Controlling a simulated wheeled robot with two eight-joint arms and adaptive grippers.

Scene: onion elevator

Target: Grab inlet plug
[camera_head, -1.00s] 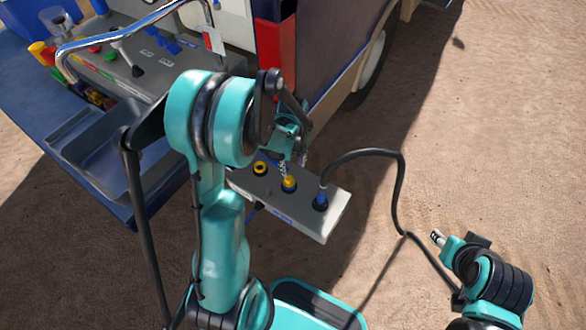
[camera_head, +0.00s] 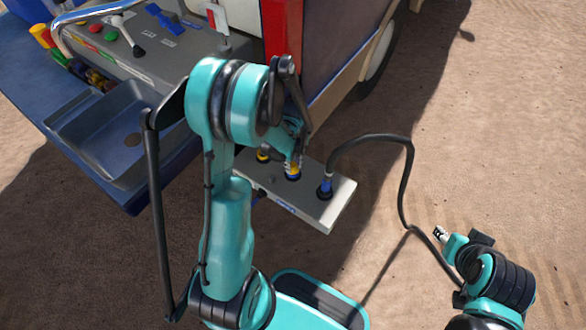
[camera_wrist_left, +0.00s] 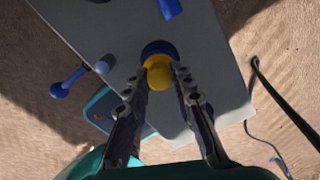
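A yellow plug with a blue base (camera_head: 293,172) stands in the middle of a grey panel (camera_head: 330,208). It also shows in the left wrist view (camera_wrist_left: 158,76). My left gripper (camera_head: 297,155) is down over this plug. In the left wrist view its two fingers (camera_wrist_left: 160,70) are apart, one on each side of the plug, close to it; a firm grip does not show. A second yellow plug (camera_head: 263,155) sits to the left, partly hidden by my arm. My right gripper (camera_head: 440,234) is out over the ground at the lower right, away from the panel.
A black hose (camera_head: 408,175) with a blue connector (camera_head: 325,188) rises from the panel's right end and loops right. A control console (camera_head: 130,50) and grey tray (camera_head: 105,125) are at the left. The vehicle's side (camera_head: 330,50) stands behind.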

